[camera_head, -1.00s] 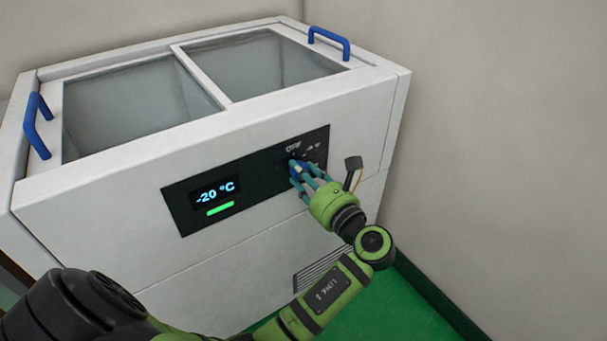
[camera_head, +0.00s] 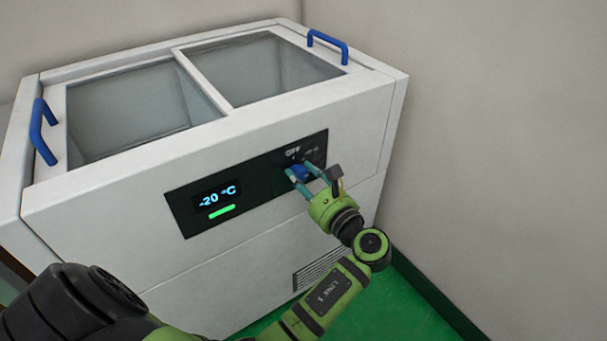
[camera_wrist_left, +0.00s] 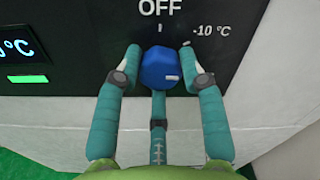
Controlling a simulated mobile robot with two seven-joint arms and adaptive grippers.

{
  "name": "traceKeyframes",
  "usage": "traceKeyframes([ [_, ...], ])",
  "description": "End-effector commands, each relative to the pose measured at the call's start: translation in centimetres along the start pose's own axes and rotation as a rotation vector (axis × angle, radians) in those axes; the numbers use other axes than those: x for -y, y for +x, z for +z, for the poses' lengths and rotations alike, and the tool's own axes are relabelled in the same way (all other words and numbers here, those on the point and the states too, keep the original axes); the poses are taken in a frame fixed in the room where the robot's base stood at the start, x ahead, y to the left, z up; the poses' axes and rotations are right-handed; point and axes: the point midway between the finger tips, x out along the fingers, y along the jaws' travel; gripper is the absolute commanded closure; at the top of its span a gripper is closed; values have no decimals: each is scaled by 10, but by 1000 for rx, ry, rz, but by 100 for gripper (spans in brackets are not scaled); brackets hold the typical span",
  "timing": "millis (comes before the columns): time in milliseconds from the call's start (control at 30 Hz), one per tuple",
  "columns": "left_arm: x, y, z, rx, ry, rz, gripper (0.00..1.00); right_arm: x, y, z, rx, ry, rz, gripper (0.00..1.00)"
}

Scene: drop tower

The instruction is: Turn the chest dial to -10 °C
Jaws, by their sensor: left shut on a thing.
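The blue chest dial (camera_head: 298,173) sits on the black panel (camera_head: 180,212) of the white chest freezer. My left gripper (camera_head: 302,174) is shut on it. In the left wrist view the dial (camera_wrist_left: 158,66) is between my teal fingers (camera_wrist_left: 161,62), and its white mark is at its lower right, towards the right finger. "OFF" stands above the dial and the "-10 °C" label (camera_wrist_left: 211,31) at its upper right. The display (camera_head: 216,197) reads -20 °C over a green bar. My right gripper is not in view.
The freezer (camera_head: 110,200) has two glass lids on top with blue handles (camera_head: 42,132) at the left and right (camera_head: 328,45). A bare wall is close at the right. Green floor shows below my left arm.

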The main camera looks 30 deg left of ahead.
Motion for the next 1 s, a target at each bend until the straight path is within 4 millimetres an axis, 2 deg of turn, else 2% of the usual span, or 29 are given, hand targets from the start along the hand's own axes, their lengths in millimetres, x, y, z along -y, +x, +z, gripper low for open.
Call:
traceKeyframes([
  [500, -1, 0, -4, -6, -418, 3, 92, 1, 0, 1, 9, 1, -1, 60],
  [1000, 1, 0, -2, -6, -562, 1, 92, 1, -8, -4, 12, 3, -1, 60],
])
